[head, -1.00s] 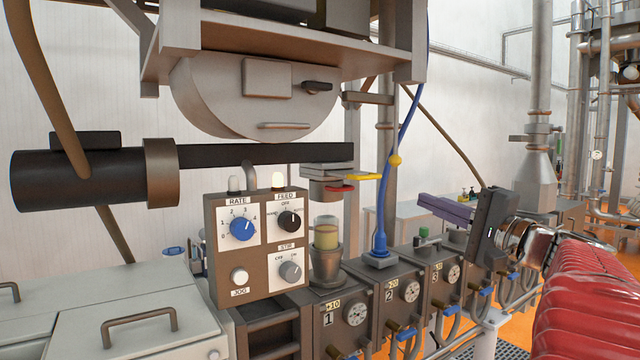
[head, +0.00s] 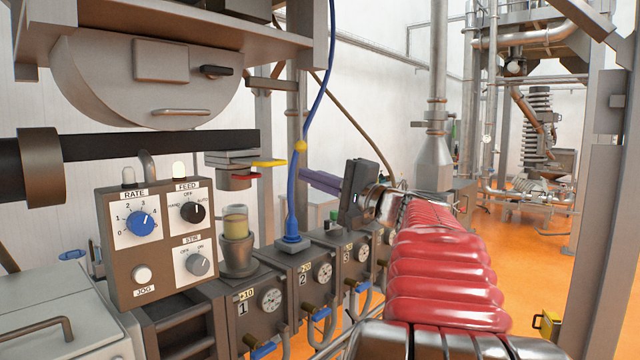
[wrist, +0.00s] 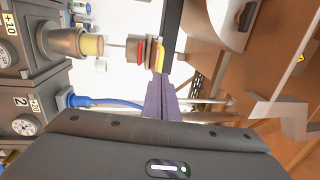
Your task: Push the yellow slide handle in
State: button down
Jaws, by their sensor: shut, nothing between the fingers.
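The yellow slide handle (head: 268,163) sticks out to the right of the slide valve (head: 232,160) under the long black barrel. My gripper (head: 303,175), with purple fingers, is shut and empty. In the head view its tips are just right of the handle's outer end, beside the blue hose. In the wrist view, the yellow handle (wrist: 160,58) lies just beyond the tips of my purple fingers (wrist: 158,80). Whether they touch cannot be told.
A blue hose (head: 292,200) with a yellow ball rises from the numbered barrel blocks (head: 318,272), close to my fingertips. A control box (head: 160,240) with knobs stands left of the cup. A hopper (head: 150,75) hangs above.

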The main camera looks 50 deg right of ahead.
jog(key=w, duration=0.4)
jog(key=w+r, duration=0.1)
jog(key=w, duration=0.2)
jog(key=shift+a+r, duration=0.1)
jog(key=shift+a, duration=0.1)
jog(key=w, duration=0.7)
jog(key=shift+w+a, duration=0.1)
jog(key=shift+w, duration=0.15)
jog(key=shift+r, duration=0.1)
jog(key=shift+s, duration=0.1)
send_near(267, 165)
jog(key=d+f, duration=0.2)
jog(key=d, duration=0.1)
jog(key=shift+s+d+r, duration=0.1)
jog(key=shift+s+r, duration=0.1)
jog(key=shift+r, duration=0.05)
